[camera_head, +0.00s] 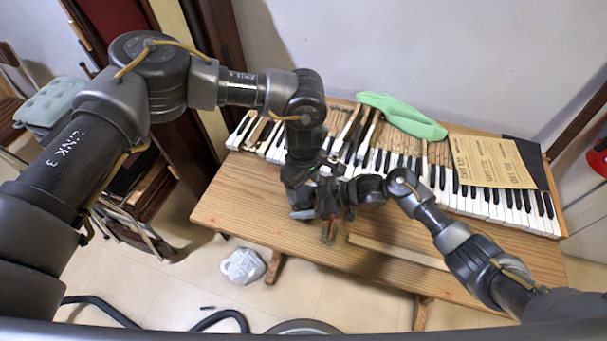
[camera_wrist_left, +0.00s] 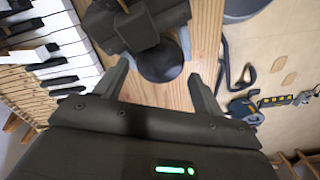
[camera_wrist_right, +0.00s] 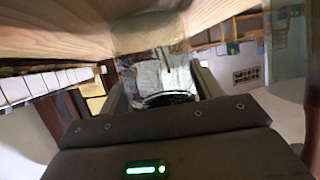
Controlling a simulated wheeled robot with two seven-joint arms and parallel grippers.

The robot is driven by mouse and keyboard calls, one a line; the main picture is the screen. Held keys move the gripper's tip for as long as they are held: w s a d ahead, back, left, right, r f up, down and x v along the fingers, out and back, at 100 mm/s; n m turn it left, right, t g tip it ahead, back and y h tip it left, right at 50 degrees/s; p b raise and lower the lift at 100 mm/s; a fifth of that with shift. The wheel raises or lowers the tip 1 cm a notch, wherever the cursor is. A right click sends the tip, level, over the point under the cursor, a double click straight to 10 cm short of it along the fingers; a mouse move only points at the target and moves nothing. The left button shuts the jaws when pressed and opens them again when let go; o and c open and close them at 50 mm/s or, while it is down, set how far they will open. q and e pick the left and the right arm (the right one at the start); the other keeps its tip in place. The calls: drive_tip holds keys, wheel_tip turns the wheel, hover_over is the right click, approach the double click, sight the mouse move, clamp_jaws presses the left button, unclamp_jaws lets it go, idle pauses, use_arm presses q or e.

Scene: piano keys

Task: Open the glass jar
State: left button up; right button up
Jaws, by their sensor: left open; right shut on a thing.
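The glass jar (camera_wrist_right: 160,72) is clear and sits between the fingers of my right gripper (camera_wrist_right: 162,88), which is shut on it. A dark rim shows on the jar's near end in the right wrist view. In the left wrist view a dark round lid (camera_wrist_left: 160,63) lies between and just beyond the fingertips of my left gripper (camera_wrist_left: 158,82), which is open. The left fingers stand apart on either side of the lid, with no clear contact. In the head view both grippers meet over the table's front edge and mostly hide the jar.
The wooden table (camera_head: 235,205) carries piano keys (camera_head: 495,208), some loose or raised. A chair stands at left.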

use_arm(q)
drive_tip(key=shift+f, duration=1.35)
drive_tip(key=shift+c, duration=0.2)
drive_tip(key=c, duration=0.8)
drive_tip(key=shift+o, duration=0.2)
drive_tip(key=n, duration=0.2)
drive_tip(key=shift+n, duration=0.4)
drive_tip(key=n, duration=1.1)
drive_tip(key=o, duration=1.1)
drive_tip(key=shift+r, duration=0.15)
